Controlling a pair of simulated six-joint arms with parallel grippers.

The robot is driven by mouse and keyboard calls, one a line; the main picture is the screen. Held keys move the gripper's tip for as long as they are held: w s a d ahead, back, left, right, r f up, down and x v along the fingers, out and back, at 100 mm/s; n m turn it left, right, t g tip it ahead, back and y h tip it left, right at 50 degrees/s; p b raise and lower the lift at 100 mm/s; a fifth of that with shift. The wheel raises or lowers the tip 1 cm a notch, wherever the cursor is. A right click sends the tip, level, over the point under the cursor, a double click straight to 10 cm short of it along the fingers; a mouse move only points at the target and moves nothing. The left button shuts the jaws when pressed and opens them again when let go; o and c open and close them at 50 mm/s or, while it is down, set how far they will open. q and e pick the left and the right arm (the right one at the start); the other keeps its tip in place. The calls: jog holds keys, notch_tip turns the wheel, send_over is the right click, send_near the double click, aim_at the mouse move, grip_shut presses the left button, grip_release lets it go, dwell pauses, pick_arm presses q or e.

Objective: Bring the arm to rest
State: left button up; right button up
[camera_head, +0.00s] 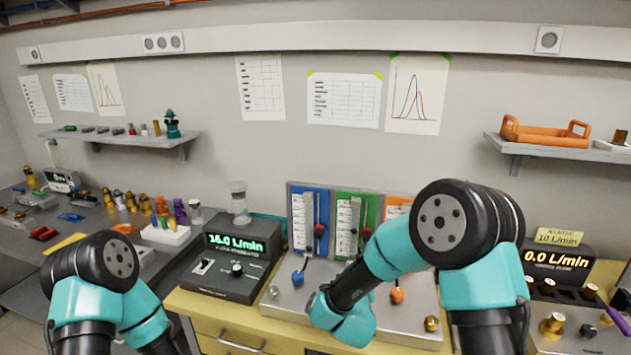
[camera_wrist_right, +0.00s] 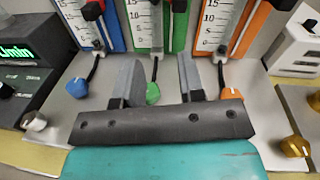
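My right arm (camera_head: 440,225) reaches over the panel of flow meters, its wrist low in front of it. In the right wrist view my right gripper (camera_wrist_right: 158,65) is open, its two grey fingers apart. The green knob (camera_wrist_right: 152,93) shows between the fingers; I cannot tell whether they touch it. The blue knob (camera_wrist_right: 77,88) is to the left and the orange knob (camera_wrist_right: 226,94) to the right. The right fingers are hidden behind the wrist in the head view. My left arm (camera_head: 100,270) is folded at the lower left, and its gripper is out of view.
Blue (camera_head: 308,215), green (camera_head: 345,240) and orange (camera_head: 397,206) flow meters stand behind the knobs. A display box (camera_head: 235,250) reads 16.0 L/min at left; another (camera_head: 560,262) reads 0.0 L/min at right.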

jog(key=a+f+n+y, duration=0.1)
jog(key=f+n+y, duration=0.1)
jog(key=n, duration=0.1)
jog(key=s+a+f+n+g+y, duration=0.1)
jog(key=a+f+n+y, duration=0.1)
jog(key=n, duration=0.1)
jog(key=a+f+n+y, duration=0.2)
jog(key=n, duration=0.2)
jog(key=shift+s+a, duration=0.25)
jog(key=shift+s, duration=0.05)
jog(key=s+a+f+n+g+y, duration=0.6)
jog(key=s+f+n+g, duration=0.35)
jog(key=n, duration=0.65)
jog(key=s+d+f+n+g+h, duration=0.2)
jog(key=s+d+f+n+g, duration=0.1)
jog(key=s+d+f, duration=0.4)
jog(key=s+d+f+n+g+h, duration=0.2)
jog(key=s+d+f+n, duration=0.3)
jog(key=s+d+f, duration=0.3)
jog(key=s+d+g, duration=0.1)
jog(key=s+d, duration=0.2)
jog(key=d, duration=0.2)
jog(key=shift+s+d+n+h, duration=0.15)
jog(key=shift+s+n+h, duration=0.15)
jog(key=shift+h, duration=0.1)
jog(key=shift+f, duration=0.1)
